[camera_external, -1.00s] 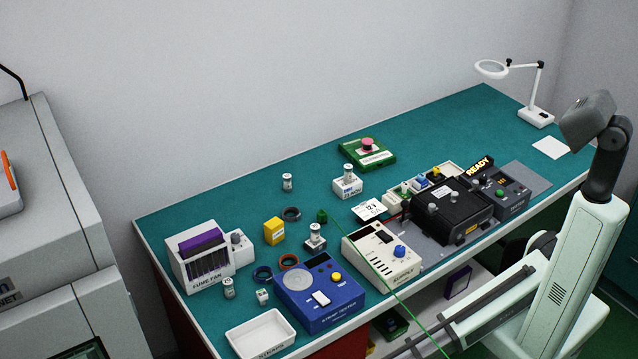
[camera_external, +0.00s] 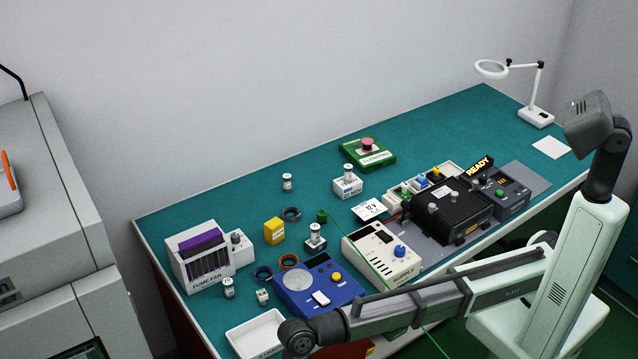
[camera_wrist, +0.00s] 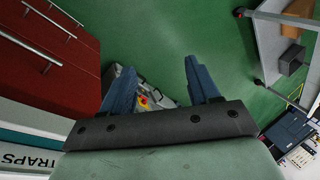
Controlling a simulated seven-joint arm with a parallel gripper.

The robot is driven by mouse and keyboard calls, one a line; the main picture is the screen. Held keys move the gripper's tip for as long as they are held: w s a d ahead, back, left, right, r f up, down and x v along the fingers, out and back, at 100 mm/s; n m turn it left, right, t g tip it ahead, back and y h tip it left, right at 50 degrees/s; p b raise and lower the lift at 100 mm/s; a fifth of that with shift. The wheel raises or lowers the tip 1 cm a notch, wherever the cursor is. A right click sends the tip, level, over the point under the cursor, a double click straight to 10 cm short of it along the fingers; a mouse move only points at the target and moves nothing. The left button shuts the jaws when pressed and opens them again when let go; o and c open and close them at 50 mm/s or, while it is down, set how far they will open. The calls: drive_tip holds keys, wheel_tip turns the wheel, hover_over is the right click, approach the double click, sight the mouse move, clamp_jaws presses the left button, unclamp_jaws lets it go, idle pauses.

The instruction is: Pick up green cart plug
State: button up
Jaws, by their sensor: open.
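A small green plug (camera_external: 321,215) lies on the teal bench top, behind the cream supply box, with a thin green cable (camera_external: 375,277) running from there across the supply toward the front edge. I take this to be the green cart plug. My gripper (camera_wrist: 161,82) shows in the wrist view with two blue fingers spread wide and nothing between them. It faces the green floor. In the external view my wrist is at the lower front by the white tray, well away from the plug; the fingers do not show there.
Near the plug stand a blue tester (camera_external: 318,289), the cream supply (camera_external: 382,255), a yellow box (camera_external: 274,231) and a white-based post (camera_external: 315,240). The white tray (camera_external: 257,333) is at the front left. A red drawer cabinet (camera_wrist: 65,60) is at left in the wrist view.

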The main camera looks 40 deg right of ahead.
wheel_tip(320, 180, up, 13)
drive_tip(key=s+n+g+y, duration=0.1)
drive_tip(key=y, duration=0.1)
drive_tip(key=w+d+r+n, duration=0.1)
drive_tip(key=w+d+r, duration=0.1)
drive_tip(key=w+r, duration=0.4)
drive_tip(key=w+d+f+n+t+y, duration=0.1)
drive_tip(key=w+d, duration=0.3)
drive_tip(key=w, duration=0.4)
drive_tip(key=w+d, duration=0.4)
drive_tip(key=w, duration=0.5)
drive_tip(key=n+t+h, duration=0.1)
drive_tip(key=n+t, duration=0.2)
drive_tip(key=t, duration=0.1)
approach(321, 215)
drive_tip(key=f, duration=0.1)
drive_tip(key=w+f, duration=0.1)
drive_tip(key=f, duration=0.1)
drive_tip(key=a+f, duration=0.1)
drive_tip(key=f, duration=0.1)
drive_tip(key=shift+w+a, duration=0.1)
drive_tip(key=shift+w, duration=0.05)
drive_tip(key=shift+x, duration=2.75)
